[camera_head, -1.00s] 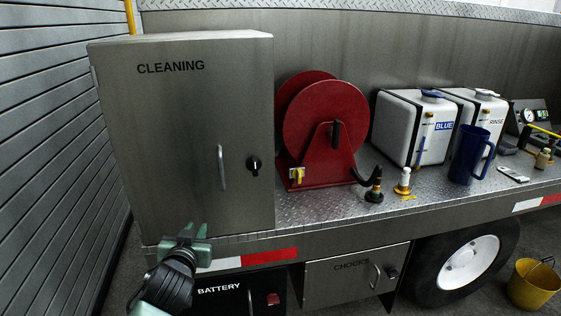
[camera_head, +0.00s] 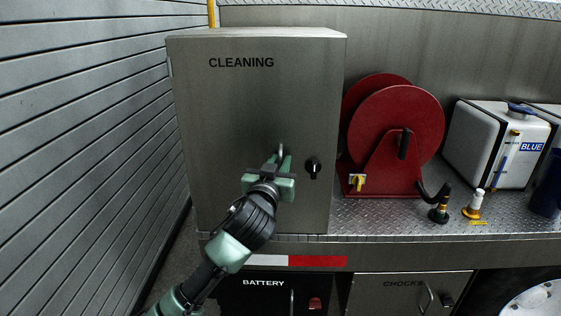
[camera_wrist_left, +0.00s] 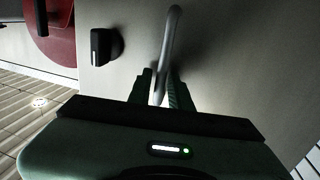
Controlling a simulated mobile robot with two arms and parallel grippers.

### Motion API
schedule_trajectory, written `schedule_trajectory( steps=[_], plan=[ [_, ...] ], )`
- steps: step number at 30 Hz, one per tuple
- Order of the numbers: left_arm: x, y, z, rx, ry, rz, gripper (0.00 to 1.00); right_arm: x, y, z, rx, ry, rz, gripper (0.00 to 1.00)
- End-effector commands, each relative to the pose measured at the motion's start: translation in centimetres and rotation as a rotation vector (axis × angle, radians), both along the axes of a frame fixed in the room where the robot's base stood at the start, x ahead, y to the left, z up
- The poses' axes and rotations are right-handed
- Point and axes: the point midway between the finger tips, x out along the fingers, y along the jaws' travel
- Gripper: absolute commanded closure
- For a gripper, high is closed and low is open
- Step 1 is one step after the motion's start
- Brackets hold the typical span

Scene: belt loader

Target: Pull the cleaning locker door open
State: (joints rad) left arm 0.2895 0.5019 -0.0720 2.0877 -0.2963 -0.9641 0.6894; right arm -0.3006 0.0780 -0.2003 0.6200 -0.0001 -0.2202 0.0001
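The cleaning locker (camera_head: 225,110) is a grey metal box with its door flush and shut. The door's vertical bar handle (camera_head: 281,151) shows above my gripper; its lower part is hidden in the head view. My left gripper (camera_head: 278,165) is at the handle. In the left wrist view, the handle (camera_wrist_left: 171,40) runs down between the two green fingers (camera_wrist_left: 160,85), which stand around it and look open, with a small gap on the left side. A black knob (camera_head: 314,168) is right of the handle; it also shows in the wrist view (camera_wrist_left: 105,46). My right gripper is not in view.
A red hose reel (camera_head: 395,130) stands right of the locker on the metal deck (camera_head: 380,220). A slatted wall (camera_head: 80,130) is close on the left. Below are the battery compartment (camera_head: 255,295) and the chocks compartment (camera_head: 385,300).

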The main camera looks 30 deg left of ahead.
Motion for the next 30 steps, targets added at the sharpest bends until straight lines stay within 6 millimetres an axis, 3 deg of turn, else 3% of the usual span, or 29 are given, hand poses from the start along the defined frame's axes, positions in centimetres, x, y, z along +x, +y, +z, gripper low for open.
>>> schedule_trajectory(
  steps=[6,9,30],
  plan=[
    [0.06,0.01,-0.05,0.000,0.000,0.000,0.80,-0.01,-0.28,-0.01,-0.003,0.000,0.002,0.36],
    [0.05,0.01,-0.06,0.000,0.001,0.000,1.00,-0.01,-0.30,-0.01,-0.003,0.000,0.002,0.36],
    [0.03,0.01,-0.11,-0.001,0.002,0.000,1.00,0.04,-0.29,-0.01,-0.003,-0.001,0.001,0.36]
  ],
)
